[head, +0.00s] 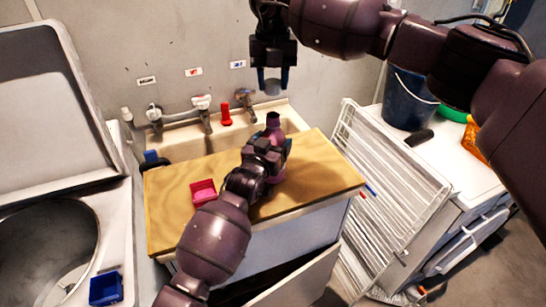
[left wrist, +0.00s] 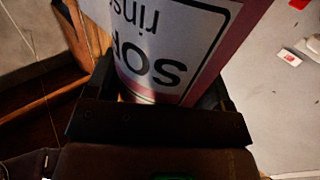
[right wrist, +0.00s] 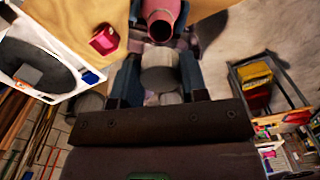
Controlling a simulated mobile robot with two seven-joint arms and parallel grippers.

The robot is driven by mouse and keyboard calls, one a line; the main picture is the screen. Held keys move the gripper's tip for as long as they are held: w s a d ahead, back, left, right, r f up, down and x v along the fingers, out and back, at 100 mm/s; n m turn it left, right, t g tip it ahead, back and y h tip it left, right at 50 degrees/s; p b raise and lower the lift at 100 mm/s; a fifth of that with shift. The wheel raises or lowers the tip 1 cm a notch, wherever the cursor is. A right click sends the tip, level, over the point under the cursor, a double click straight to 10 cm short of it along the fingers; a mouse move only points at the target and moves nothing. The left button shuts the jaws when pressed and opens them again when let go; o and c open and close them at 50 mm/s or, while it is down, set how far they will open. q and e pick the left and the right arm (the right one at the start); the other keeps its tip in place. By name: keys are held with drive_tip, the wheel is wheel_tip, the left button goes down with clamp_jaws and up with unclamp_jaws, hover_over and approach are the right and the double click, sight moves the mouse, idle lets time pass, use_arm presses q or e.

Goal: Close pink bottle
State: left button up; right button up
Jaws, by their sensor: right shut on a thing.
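The pink bottle (head: 273,121) stands on the wooden counter, its open neck showing above my left gripper (head: 268,150). In the left wrist view its white and pink label (left wrist: 165,45) fills the space between the fingers, which press on both sides. My right gripper (head: 272,82) hangs above the bottle, shut on a pale grey cap (head: 272,88). In the right wrist view the cap (right wrist: 160,72) sits between the fingers, apart from the bottle's pink neck (right wrist: 160,18). The lower bottle is hidden by my left gripper in the head view.
A pink open box (head: 203,192) sits on the wooden counter (head: 320,175). Behind it is a sink with taps (head: 203,108) and a red item (head: 226,113). A white drying rack (head: 385,200) leans at the right; a washer (head: 60,240) stands left.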

sight(273, 114)
use_arm(q)
drive_tip(key=c, duration=0.5)
use_arm(e)
drive_tip(key=shift+f, duration=2.5)
drive_tip(key=shift+f, duration=0.1)
drive_tip(key=shift+f, duration=0.8)
drive_tip(key=shift+f, duration=0.5)
